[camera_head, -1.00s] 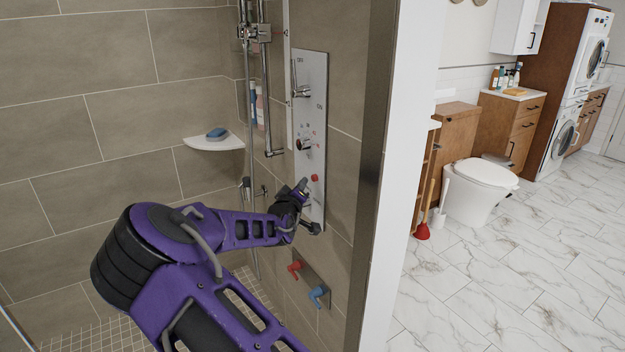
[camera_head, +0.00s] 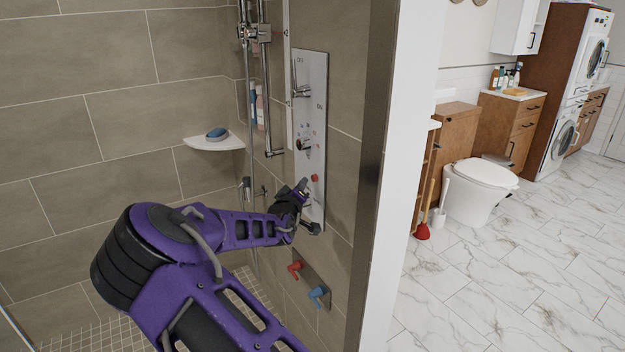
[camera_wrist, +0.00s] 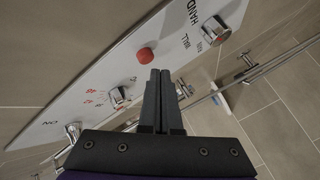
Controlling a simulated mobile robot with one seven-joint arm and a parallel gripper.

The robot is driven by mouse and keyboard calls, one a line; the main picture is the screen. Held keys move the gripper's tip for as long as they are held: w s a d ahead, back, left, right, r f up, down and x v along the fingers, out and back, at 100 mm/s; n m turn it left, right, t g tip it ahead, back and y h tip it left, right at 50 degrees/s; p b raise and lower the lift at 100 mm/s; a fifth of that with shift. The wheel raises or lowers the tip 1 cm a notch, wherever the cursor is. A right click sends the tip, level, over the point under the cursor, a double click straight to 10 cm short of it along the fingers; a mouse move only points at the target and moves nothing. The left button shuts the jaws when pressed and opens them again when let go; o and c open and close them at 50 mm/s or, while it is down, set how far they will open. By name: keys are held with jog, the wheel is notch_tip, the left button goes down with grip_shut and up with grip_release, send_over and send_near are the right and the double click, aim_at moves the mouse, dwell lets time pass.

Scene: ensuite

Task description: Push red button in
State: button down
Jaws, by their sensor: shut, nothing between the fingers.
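The red button (camera_head: 315,178) is a small round knob on the lower part of a tall pale shower panel (camera_head: 318,130). In the wrist view the red button (camera_wrist: 146,55) stands out from the panel, just beyond my fingertips. My gripper (camera_head: 304,184) is in front of the panel, a little left of and below the button in the head view. In the wrist view my gripper (camera_wrist: 158,72) has its two dark fingers together with nothing between them. The tips look close to the button, but I cannot tell whether they touch it.
Chrome knobs with red markings (camera_wrist: 118,96) sit on the panel. Red (camera_head: 295,268) and blue (camera_head: 319,294) taps are below my gripper. A shower rail (camera_head: 266,90) runs left of the panel. A corner shelf (camera_head: 214,142) holds a blue item. A wall edge (camera_head: 385,180) stands at right.

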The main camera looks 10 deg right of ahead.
jog(key=shift+d, duration=0.15)
jog(key=shift+w+d, duration=0.15)
jog(key=shift+d, duration=0.15)
jog(key=shift+w+d+b, duration=0.15)
jog(key=shift+d+b, duration=0.2)
jog(key=shift+b, duration=0.1)
dwell(0.9)
jog(key=shift+a, duration=0.1)
jog(key=shift+s+a, duration=0.3)
jog(key=shift+a, duration=0.4)
jog(key=shift+s+a+p, duration=0.1)
jog(key=shift+s+a, duration=0.15)
jog(key=shift+a, duration=0.55)
jog(key=shift+s+a+p, duration=0.1)
jog(key=shift+s+a, duration=0.15)
jog(key=shift+a, duration=0.5)
jog(key=shift+s+a+p, duration=0.1)
jog(key=shift+s+a, duration=0.15)
jog(key=shift+a, duration=0.55)
